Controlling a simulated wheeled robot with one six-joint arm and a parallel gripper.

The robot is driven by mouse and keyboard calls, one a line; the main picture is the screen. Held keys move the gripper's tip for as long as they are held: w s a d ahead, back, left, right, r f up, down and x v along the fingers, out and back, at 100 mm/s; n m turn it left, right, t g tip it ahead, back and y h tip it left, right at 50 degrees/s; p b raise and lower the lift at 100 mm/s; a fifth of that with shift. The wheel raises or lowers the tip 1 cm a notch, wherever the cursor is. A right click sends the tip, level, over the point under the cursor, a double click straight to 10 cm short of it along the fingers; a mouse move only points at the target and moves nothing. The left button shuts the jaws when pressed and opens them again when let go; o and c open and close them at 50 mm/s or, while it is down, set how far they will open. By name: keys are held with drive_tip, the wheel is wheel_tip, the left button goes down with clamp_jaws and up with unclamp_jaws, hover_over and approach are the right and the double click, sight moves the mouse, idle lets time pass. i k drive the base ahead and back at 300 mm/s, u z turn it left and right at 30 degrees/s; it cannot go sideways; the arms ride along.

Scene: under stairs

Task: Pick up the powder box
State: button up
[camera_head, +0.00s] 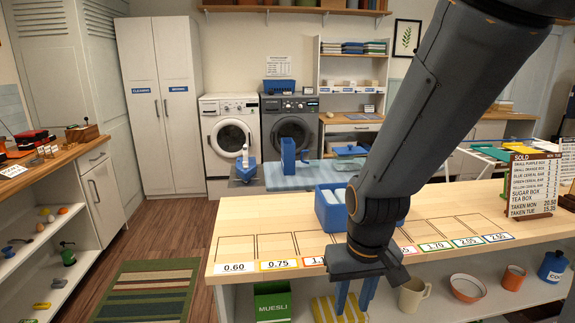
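A tall blue box (288,154) stands upright on the light-blue-topped surface beyond the counter, in front of the dark washing machine. It looks like the powder box, but I cannot read a label on it. My gripper (355,297) hangs fingers down at the counter's front edge, much nearer and to the right of that box. Its two blue fingers are apart, with nothing seen held between them. My arm comes down from the upper right and hides part of the counter and the room behind.
The wooden counter (240,243) has marked empty spaces and price labels. A blue container (330,212) stands on it beside my arm, and a sign board (533,183) at right. A shelf below holds a mug (413,295) and bowls. The wood floor (165,228) at left is clear around a striped rug (146,291).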

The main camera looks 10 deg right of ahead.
sight(288, 156)
drive_tip(key=k, duration=0.35)
drive_tip(key=u, duration=1.75)
drive_tip(key=i, duration=3.6)
drive_tip(key=z, duration=1.5)
drive_tip(key=i, duration=2.45)
drive_tip(key=z, duration=1.2)
